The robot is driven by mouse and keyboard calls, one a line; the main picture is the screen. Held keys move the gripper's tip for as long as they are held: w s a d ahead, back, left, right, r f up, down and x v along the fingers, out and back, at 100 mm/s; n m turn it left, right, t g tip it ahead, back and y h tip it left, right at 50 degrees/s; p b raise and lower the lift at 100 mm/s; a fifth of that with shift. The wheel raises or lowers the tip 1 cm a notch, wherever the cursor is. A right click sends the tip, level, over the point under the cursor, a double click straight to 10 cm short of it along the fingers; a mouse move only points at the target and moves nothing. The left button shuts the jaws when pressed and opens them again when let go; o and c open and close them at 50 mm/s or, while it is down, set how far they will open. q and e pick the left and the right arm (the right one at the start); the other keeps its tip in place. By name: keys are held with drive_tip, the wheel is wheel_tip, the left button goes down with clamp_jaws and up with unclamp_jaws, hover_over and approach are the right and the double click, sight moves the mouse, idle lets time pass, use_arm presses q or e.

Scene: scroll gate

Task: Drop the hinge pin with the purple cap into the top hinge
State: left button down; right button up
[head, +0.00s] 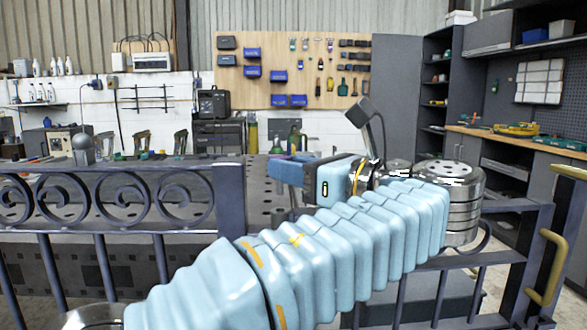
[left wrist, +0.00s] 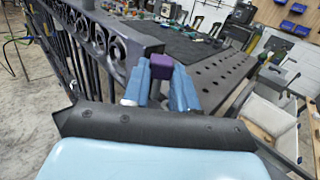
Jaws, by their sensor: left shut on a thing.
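The hinge pin's purple cap (left wrist: 161,66) shows between the two blue fingertips of my left gripper (left wrist: 161,88) in the left wrist view. The gripper is shut on it. In the head view the purple cap (head: 281,157) shows at the tip of my left gripper (head: 288,172), which points left, a little right of the dark gate post (head: 229,215) and apart from it in the picture. The pin's shaft is hidden. I cannot make out the top hinge; my sleeved arm covers much of the gate's middle. My right gripper is not in view.
The scroll gate panel (head: 110,197) stands at the left. A gate frame with a brass handle (head: 546,266) stands at the right. A perforated dark bench (head: 262,195) lies behind the gate. A stack of metal discs (head: 462,215) is behind my arm.

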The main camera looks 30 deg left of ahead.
use_arm(q)
drive_tip(key=w+a+f+b, duration=0.2)
drive_tip(key=w+f+b, duration=0.1)
drive_tip(key=w, duration=0.1)
drive_tip(key=shift+w+a+f, duration=0.2)
drive_tip(key=shift+a+f, duration=0.15)
drive_tip(key=shift+f, duration=0.05)
idle(1.9)
drive_tip(key=shift+r, duration=0.1)
drive_tip(key=shift+f+b, duration=1.05)
drive_tip(key=shift+f, duration=0.9)
idle(0.7)
drive_tip(key=c, duration=0.8)
unclamp_jaws()
